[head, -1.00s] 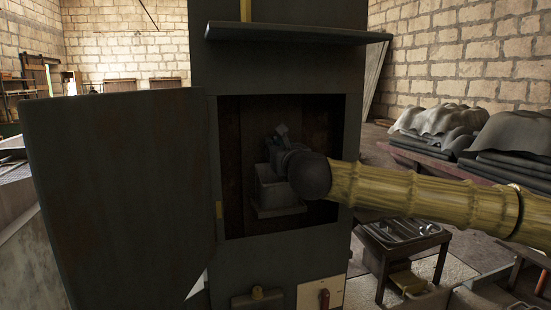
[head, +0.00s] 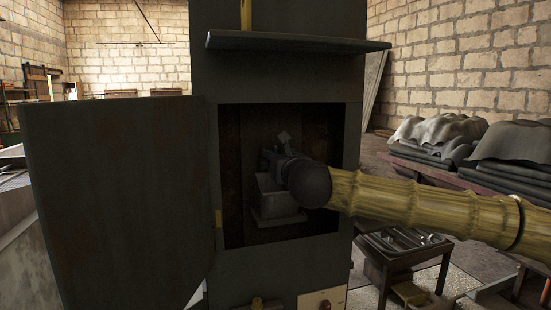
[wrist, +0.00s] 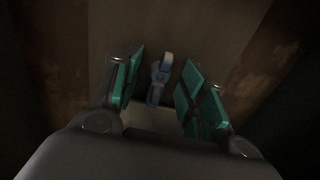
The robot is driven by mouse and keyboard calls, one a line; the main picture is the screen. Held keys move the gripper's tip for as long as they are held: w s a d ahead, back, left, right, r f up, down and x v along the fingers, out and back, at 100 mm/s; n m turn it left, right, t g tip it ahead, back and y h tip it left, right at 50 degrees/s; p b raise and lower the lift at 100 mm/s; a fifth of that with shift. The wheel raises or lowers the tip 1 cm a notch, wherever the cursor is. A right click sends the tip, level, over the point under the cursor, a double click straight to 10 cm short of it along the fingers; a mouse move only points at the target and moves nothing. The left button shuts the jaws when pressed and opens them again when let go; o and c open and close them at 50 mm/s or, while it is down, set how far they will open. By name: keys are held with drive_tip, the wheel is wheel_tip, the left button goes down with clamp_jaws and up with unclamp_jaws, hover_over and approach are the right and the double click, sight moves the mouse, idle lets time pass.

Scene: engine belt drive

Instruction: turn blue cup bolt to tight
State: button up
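The blue cup bolt (wrist: 157,79) shows in the wrist view as a small blue-grey piece with a rounded top end. It lies between the two teal finger pads of my gripper (wrist: 156,88). The pads stand apart with a gap on each side of the bolt, so my gripper is open around it and does not visibly touch it. In the head view my gripper (head: 284,142) is inside the dark cabinet opening, and my wrist hides part of what is there. The bolt cannot be made out in the head view.
The cabinet (head: 285,75) has its door (head: 115,200) swung open at the left and a ledge (head: 298,42) above the opening. A grey box-like part (head: 277,200) sits low inside. A small table (head: 405,255) with metal pieces stands at the right.

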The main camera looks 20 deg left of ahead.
drive_tip(key=v, duration=1.2)
idle(0.5)
